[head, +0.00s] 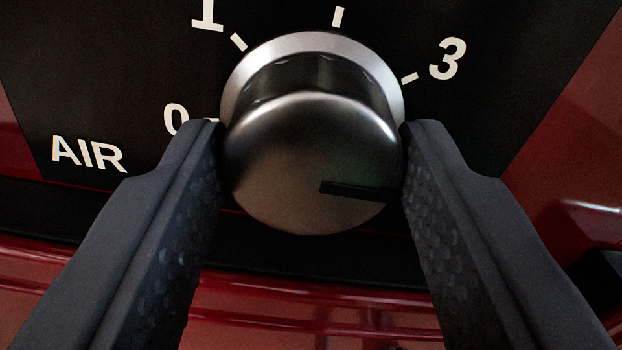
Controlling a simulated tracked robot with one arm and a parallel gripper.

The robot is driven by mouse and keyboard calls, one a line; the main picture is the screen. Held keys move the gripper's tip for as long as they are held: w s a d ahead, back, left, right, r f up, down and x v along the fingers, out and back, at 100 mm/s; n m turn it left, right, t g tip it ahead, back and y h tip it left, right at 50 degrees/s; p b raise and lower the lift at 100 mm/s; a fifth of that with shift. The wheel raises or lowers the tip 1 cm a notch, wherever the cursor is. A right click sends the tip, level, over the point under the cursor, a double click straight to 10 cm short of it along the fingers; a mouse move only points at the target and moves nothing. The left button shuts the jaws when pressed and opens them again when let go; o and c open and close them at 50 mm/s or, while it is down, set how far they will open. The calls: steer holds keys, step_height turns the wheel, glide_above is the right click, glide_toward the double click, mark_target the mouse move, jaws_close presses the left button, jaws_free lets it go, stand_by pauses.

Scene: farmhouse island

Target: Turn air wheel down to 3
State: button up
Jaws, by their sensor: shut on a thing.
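The air wheel (300,145) is a round dark metallic knob with a silver ring at its base, in the middle of the head view. A dark pointer line on its face runs from near the centre to the right edge, slightly downward, below the tick for 3. The numeral 3 (447,58) is at the upper right of the knob, with 1 (207,14) at the upper left and 0 (175,119) at the left. My gripper (312,150) is shut on the knob, one dark finger touching each side. The lower sides of the knob are partly hidden by the fingers.
The knob sits on a black panel (100,70) marked AIR (88,153) at the left. Glossy red bodywork (320,310) surrounds the panel below and at both sides. A dark object (598,280) shows at the lower right edge.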

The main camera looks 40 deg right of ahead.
steer(key=n, duration=0.4)
steer(key=shift+w+a, duration=0.15)
steer(key=shift+a, duration=0.1)
steer(key=shift+n, duration=1.8)
steer(key=o, duration=0.9)
steer(key=shift+o, duration=0.4)
steer(key=shift+d, duration=0.1)
